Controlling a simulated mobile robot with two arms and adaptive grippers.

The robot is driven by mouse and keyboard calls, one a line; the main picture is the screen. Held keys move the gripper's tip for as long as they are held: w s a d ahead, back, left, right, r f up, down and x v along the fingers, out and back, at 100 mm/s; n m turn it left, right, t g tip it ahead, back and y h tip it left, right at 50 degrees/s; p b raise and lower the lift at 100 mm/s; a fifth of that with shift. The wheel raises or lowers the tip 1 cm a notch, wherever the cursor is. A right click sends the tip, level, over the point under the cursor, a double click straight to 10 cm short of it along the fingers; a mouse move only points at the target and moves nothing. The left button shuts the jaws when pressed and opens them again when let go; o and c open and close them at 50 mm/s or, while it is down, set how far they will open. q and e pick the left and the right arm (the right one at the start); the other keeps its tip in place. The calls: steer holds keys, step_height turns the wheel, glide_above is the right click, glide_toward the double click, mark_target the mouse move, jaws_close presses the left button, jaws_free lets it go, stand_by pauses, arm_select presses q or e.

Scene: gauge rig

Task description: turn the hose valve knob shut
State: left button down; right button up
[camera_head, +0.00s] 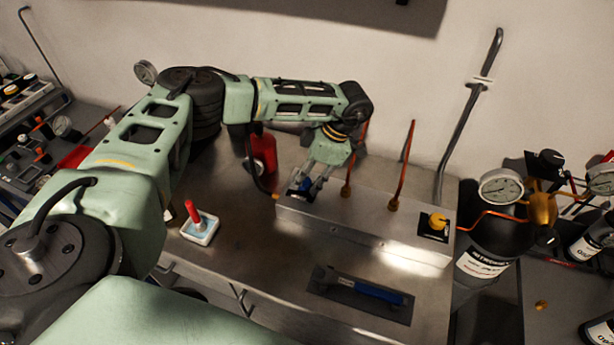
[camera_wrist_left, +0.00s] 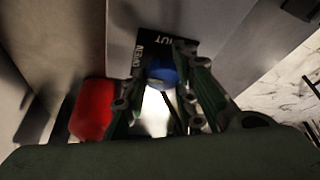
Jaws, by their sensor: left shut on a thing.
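The hose valve knob looks to be the blue knob (camera_wrist_left: 162,72) in the left wrist view, in front of a black label plate (camera_wrist_left: 150,45) with white lettering, part of which reads "OPEN". In the head view the blue knob (camera_head: 304,186) is at the left end of the metal box (camera_head: 345,222), partly hidden by the fingers. My left gripper (camera_head: 312,184) reaches down over it and is shut on it, with one finger on each side. My right gripper is not in view.
A yellow knob (camera_head: 437,222) stands at the box's right end, with copper pipes (camera_head: 404,165) between. Gas bottles with gauges stand right.

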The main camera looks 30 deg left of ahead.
arm_select(q)
steer(key=m+b, duration=0.1)
steer(key=m, duration=0.1)
steer(key=m+t, duration=0.1)
steer(key=shift+w+r+m+t+y+b, duration=0.15)
steer(key=shift+m+t+y+b, duration=0.15)
steer(key=shift+m+b, duration=0.1)
steer(key=m+t+b, duration=0.1)
steer(key=m+b, duration=0.1)
steer(key=m, duration=0.2)
steer(key=shift+d+t+b, duration=0.15)
steer(key=shift+t+b, duration=0.2)
steer(key=shift+t, duration=0.05)
steer(key=m+b, duration=0.1)
steer(key=m, duration=0.1)
steer(key=m+t+b, duration=0.1)
steer(key=m+b, duration=0.1)
steer(key=m+t+b, duration=0.1)
steer(key=shift+s+m, duration=0.35)
steer(key=shift+m, duration=0.05)
steer(key=shift+s+m+t+h+b, duration=0.15)
steer(key=shift+m+t+h+b, duration=0.3)
steer(key=shift+m+b, duration=0.75)
steer(key=shift+d+r+m+h, duration=0.1)
steer(key=shift+m+h, duration=0.15)
steer(key=shift+m, duration=0.25)
steer(key=shift+b, duration=0.3)
steer(key=c, duration=1.6)
jaws_free()
steer(key=shift+d, duration=0.2)
